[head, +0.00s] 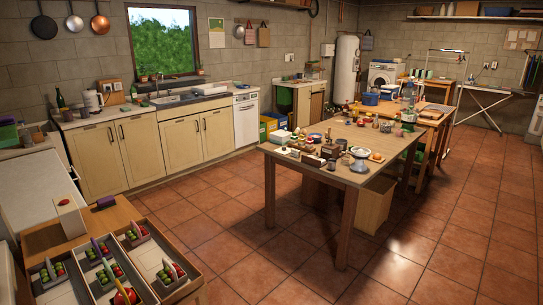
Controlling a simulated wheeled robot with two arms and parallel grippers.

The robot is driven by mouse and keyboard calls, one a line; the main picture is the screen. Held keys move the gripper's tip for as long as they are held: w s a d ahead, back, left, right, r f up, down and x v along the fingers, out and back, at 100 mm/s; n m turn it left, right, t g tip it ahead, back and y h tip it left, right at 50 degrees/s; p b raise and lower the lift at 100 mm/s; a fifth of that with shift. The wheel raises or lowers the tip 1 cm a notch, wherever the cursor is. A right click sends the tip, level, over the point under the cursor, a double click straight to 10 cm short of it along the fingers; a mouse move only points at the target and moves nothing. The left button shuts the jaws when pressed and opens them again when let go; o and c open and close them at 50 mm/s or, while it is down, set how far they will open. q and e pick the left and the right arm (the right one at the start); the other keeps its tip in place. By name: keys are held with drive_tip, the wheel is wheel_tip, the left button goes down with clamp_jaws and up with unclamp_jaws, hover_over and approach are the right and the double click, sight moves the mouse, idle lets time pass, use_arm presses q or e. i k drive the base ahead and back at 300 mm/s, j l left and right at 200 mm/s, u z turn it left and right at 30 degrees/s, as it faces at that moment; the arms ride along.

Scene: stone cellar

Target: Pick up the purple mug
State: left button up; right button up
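I cannot make out a purple mug for certain in the head view. A small dark purple object (107,202) sits at the back edge of the wooden table at the lower left; it looks more like a block than a mug. The large wooden table (357,137) in the middle right carries many small items, too small to tell apart, and a mug among them cannot be picked out. Neither of my grippers shows in the view.
Trays (152,257) with red and green items stand at the lower left. Cabinets (95,163) and a dishwasher (246,119) line the back wall. A water heater (346,70) stands further back. The tiled floor (215,215) between counter and table is clear.

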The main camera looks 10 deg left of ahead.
sight(67, 114)
drive_tip(key=i+l+z, duration=0.25)
drive_tip(key=i+z, duration=0.7)
drive_tip(key=i+u, duration=0.45)
drive_tip(key=i, duration=0.2)
drive_tip(key=i+l+u, duration=0.25)
drive_tip(key=i+u, duration=0.2)
drive_tip(key=i, duration=0.2)
drive_tip(key=i+j+u, duration=0.25)
drive_tip(key=i+u, duration=0.15)
drive_tip(key=i+j+u, duration=0.1)
drive_tip(key=i+u, duration=0.65)
drive_tip(key=i, duration=0.15)
drive_tip(key=i+l+u, duration=0.2)
drive_tip(key=i+u, duration=0.15)
drive_tip(key=i, duration=1.1)
drive_tip(key=i+u, duration=0.15)
drive_tip(key=i, duration=0.95)
drive_tip(key=i+l+u, duration=0.15)
drive_tip(key=i+u, duration=0.25)
drive_tip(key=i, duration=0.15)
drive_tip(key=i+l+u, duration=0.4)
drive_tip(key=i, duration=0.15)
drive_tip(key=i+l+u, duration=0.4)
drive_tip(key=i+l, duration=0.05)
